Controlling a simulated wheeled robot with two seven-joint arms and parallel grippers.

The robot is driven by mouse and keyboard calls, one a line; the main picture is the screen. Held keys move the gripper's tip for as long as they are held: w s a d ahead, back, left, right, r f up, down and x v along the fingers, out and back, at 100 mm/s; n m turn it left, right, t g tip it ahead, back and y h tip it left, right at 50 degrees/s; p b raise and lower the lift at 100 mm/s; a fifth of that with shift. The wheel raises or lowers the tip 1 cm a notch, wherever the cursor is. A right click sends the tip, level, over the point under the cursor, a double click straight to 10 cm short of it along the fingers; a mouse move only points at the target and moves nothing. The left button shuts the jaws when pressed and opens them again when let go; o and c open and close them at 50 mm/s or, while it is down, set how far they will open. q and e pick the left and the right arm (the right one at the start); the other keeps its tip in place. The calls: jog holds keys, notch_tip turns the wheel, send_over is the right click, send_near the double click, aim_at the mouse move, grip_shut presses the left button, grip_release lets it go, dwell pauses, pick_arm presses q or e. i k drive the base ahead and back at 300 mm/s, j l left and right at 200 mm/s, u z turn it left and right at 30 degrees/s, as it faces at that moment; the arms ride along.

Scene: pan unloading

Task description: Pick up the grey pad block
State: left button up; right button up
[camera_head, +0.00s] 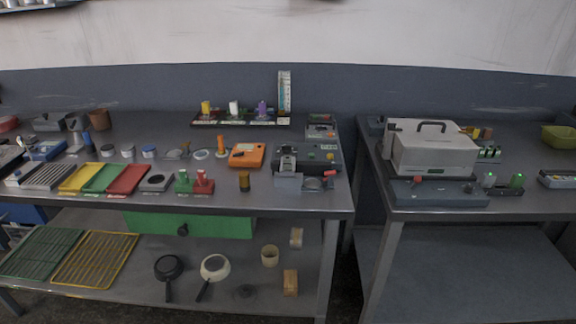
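A grey block with a round pad or recess on top (149,186) lies near the front edge of the left table (100,205). It looks like the grey pad block, though it is small in this view. The red tray (128,179) lies just to its left, and a green piece with an upright knob (183,183) stands just to its right. Neither of my grippers is in view, so I cannot tell their state or what they hold.
Yellow (80,178) and green (103,178) trays lie left of the red one. An orange device (246,155) and a dark machine (318,158) stand to the right. A grey lidded box (432,155) is on the right table. Pans (168,267) lie on the lower shelf.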

aim_at(287, 164)
jog(key=i+j, duration=0.15)
jog(key=j, duration=0.15)
jog(key=i+j, duration=0.1)
jog(key=j, duration=0.25)
jog(key=i+j, duration=0.15)
jog(key=j, duration=0.15)
jog(key=i+j, duration=0.1)
jog(key=j, duration=0.2)
jog(key=z, duration=1.65)
